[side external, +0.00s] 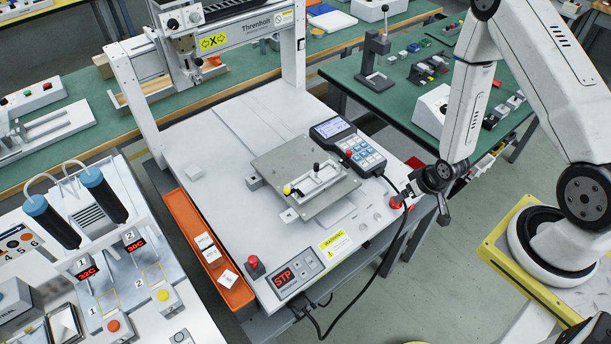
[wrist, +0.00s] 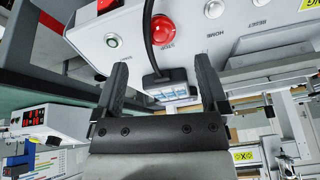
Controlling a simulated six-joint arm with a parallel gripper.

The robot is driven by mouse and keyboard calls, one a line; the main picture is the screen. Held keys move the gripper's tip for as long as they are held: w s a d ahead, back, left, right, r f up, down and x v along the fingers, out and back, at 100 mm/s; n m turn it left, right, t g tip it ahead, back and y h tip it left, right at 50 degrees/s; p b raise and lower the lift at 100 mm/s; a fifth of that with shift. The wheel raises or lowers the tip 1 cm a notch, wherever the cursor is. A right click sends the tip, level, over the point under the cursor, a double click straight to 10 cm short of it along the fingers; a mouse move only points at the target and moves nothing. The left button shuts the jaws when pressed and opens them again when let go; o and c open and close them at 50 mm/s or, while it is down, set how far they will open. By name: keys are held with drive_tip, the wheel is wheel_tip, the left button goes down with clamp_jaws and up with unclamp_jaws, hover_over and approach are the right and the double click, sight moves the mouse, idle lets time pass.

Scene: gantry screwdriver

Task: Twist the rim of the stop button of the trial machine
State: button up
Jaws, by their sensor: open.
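The white gantry machine (side external: 225,150) fills the middle of the side view. Its red stop button (side external: 396,203) is at the right end of the front panel, close to my gripper (side external: 422,198). In the wrist view the red button (wrist: 162,29) shows a round cap above and between the tips of my open gripper (wrist: 162,72). The fingers are empty and apart from the button. A black cable crosses the left side of the button in the wrist view. The button's rim is partly hidden by its cap and the cable.
A grey handheld pendant (side external: 348,143) lies on the machine, its black cable (side external: 398,232) hanging over the front edge. A second red button (side external: 254,266) stands near the STP display (side external: 285,277). Open floor lies right of the machine.

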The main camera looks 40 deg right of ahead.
drive_tip(key=shift+x, duration=3)
clamp_jaws()
